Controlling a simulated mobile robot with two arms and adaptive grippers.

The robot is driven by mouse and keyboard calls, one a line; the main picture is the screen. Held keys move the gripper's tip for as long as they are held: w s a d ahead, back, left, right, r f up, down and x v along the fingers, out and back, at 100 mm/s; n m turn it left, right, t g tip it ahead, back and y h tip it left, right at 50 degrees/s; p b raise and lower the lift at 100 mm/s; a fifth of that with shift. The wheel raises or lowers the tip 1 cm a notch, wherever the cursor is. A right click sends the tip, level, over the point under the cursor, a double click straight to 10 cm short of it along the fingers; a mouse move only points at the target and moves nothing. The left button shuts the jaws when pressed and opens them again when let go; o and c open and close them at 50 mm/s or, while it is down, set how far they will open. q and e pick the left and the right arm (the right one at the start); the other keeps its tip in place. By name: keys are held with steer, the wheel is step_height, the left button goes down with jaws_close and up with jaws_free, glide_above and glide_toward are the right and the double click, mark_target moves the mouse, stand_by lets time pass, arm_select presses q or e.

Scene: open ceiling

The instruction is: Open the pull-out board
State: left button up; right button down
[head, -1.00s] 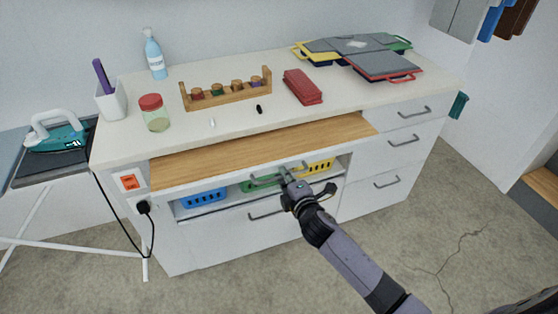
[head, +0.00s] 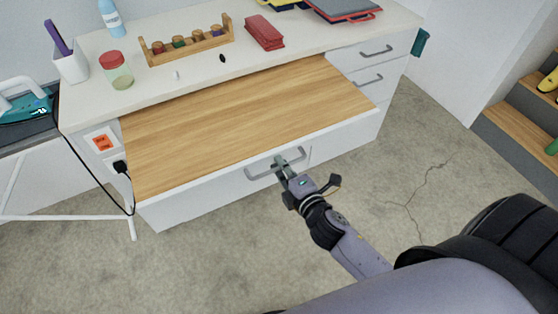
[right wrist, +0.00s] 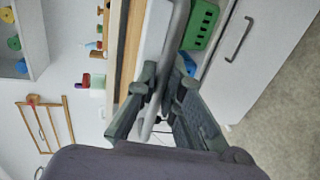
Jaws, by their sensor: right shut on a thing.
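The wooden pull-out board (head: 235,125) extends well out from under the white worktop (head: 190,84) in the head view. Its white front edge carries a grey bar handle (head: 257,173). In the right wrist view, the fingers of my right gripper (right wrist: 164,88) close around the grey handle (right wrist: 178,28), with the wooden board (right wrist: 132,50) just beyond. My left gripper is not in view.
Drawers (head: 367,78) are shut at the right of the cabinet. A spice rack (head: 187,42), a red-lidded jar (head: 117,72) and a red case (head: 264,32) stand on the worktop. An ironing board stands at left. The floor (head: 410,175) in front is open.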

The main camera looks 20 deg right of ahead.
steer(key=c, duration=2)
jaws_free()
steer(key=v, duration=1.2)
steer(key=shift+f, duration=0.2)
